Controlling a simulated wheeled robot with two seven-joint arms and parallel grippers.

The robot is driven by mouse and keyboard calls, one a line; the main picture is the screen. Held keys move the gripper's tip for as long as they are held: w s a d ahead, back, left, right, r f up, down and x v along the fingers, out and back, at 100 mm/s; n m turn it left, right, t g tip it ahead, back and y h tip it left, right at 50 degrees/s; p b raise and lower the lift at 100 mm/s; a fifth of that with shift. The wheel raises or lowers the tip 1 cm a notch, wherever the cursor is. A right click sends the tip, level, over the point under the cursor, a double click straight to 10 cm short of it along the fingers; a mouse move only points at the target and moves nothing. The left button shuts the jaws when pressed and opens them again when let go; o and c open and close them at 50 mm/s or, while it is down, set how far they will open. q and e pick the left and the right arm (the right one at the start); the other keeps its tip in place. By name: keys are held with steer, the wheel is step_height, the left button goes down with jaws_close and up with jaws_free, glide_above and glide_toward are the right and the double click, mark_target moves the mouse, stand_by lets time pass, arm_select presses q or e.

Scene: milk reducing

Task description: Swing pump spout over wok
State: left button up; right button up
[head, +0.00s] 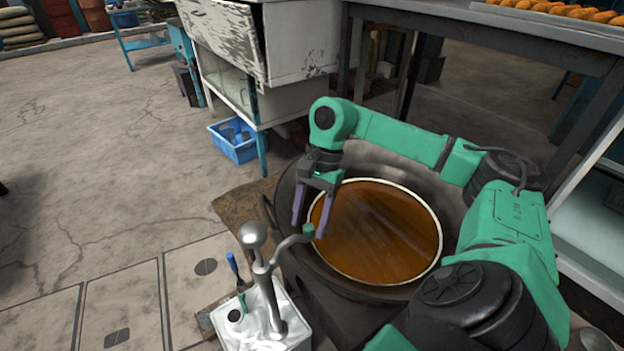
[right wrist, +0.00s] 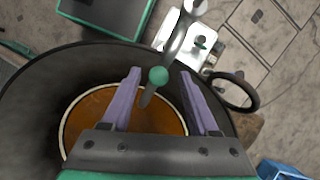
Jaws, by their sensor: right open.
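The wok (head: 455,205) is a large dark pan holding brown liquid (head: 385,235) inside a pale ring. The pump (head: 270,305) stands at its near left, with a white metal base and an upright grey handle. Its curved grey spout (head: 287,243) points right and ends in a green tip (head: 308,231) at the wok's left edge. My right gripper (head: 309,226) is open, pointing down, its purple fingers on either side of the green tip. In the right wrist view the tip (right wrist: 158,75) shows between the fingers; I cannot tell if either touches it. My left gripper is out of view.
A blue crate (head: 236,140) sits on the floor beyond the wok, beside a worn white cabinet (head: 262,45). A metal table (head: 480,25) with fried food stands at the back right. A blue-handled tool (head: 232,263) is by the pump.

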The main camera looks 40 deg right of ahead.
arm_select(q)
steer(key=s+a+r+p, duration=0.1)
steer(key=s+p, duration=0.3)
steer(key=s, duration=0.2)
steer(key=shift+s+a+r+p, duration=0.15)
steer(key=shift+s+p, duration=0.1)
steer(key=shift+p, duration=0.05)
arm_select(e)
steer(key=v, duration=1.4)
steer(key=shift+r, duration=0.15)
steer(key=shift+d, duration=0.15)
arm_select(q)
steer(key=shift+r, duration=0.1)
arm_select(e)
steer(key=shift+r, duration=0.1)
